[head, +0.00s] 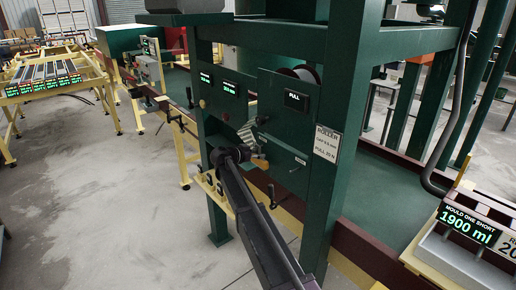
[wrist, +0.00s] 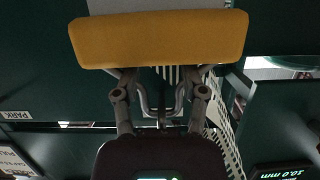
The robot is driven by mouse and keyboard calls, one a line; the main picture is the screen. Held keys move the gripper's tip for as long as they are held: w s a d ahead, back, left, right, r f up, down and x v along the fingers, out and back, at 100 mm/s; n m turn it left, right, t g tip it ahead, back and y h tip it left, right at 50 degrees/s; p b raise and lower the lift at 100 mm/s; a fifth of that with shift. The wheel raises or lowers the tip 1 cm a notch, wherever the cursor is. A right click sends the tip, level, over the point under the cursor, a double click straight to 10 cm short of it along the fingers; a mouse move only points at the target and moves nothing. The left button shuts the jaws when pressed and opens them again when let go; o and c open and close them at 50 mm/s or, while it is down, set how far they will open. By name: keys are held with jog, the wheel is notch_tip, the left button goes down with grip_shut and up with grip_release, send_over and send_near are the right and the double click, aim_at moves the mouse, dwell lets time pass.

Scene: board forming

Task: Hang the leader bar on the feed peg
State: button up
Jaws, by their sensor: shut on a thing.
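A yellow-orange bar (wrist: 158,38) with rounded ends lies crosswise at the fingertips of my gripper (wrist: 160,80) in the wrist view; I take it to be the leader bar. My gripper is shut on it, and the bar hides the fingertips. In the head view my gripper (head: 243,154) is in front of the green machine's panel, with a small yellow part of the bar (head: 260,163) showing at its right. A pale slotted strip (wrist: 224,140) runs beside the right finger in the wrist view. I cannot single out the feed peg in either view.
The green machine frame (head: 342,100) has a thick post right of my gripper. Dark handles (head: 299,165) stick out of the panel. A PARK label (wrist: 15,115) shows at left in the wrist view. A 1900 ml display (head: 467,226) stands at right. Open floor (head: 90,200) lies left.

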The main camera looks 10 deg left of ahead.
jog(key=o, duration=1.3)
jog(key=shift+r, duration=0.15)
jog(key=shift+s+a+r+p, duration=0.1)
jog(key=shift+r+p, duration=0.2)
jog(key=shift+p, duration=0.15)
jog(key=f+p+v, duration=0.1)
jog(key=v, duration=0.8)
jog(key=shift+s+d+f, duration=0.1)
jog(key=shift+s+d, duration=0.7)
jog(key=shift+s, duration=0.05)
jog(key=shift+s+d+f, duration=0.15)
jog(key=shift+s+d, duration=0.7)
jog(key=shift+s, duration=0.1)
